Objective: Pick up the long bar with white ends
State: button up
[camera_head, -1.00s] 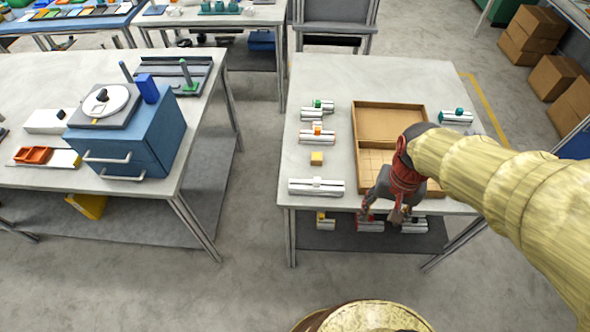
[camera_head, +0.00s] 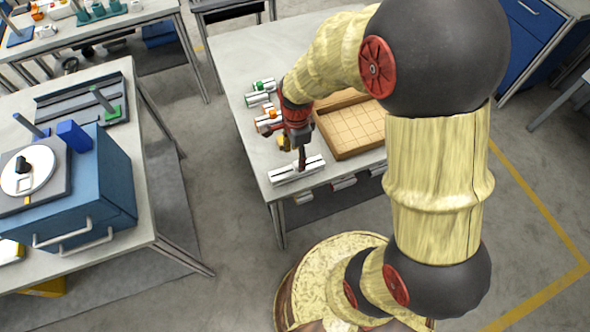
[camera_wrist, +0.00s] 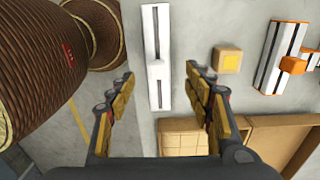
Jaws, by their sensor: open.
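A long pale bar with white ends (camera_head: 297,172) lies on the work table near its front edge. It also shows in the wrist view (camera_wrist: 156,30), with a dark groove along it and a white block at its middle. My gripper (camera_head: 302,162) is above the bar, pointing down. In the wrist view, the gripper (camera_wrist: 160,76) is open, its fingers on either side of the bar's middle block with gaps at both sides. Whether the fingertips reach down to the bar's height cannot be told. Part of the bar is hidden behind the gripper in the head view.
A yellow block (camera_wrist: 228,61) and an orange-blocked bar (camera_wrist: 268,62) lie to the right in the wrist view. A wooden compartment tray (camera_head: 357,128) stands close by. A green-blocked bar (camera_head: 262,89) lies farther back. Another table with a blue cabinet (camera_head: 98,185) stands left.

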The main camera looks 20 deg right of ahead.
notch_tip(320, 180, down, 6)
jog(key=shift+s+f+b, duration=0.1)
jog(key=shift+f+b, duration=0.1)
jog(key=shift+b, duration=0.95)
jog(key=shift+c, duration=1.1)
jog(key=c, duration=1.1)
grip_shut()
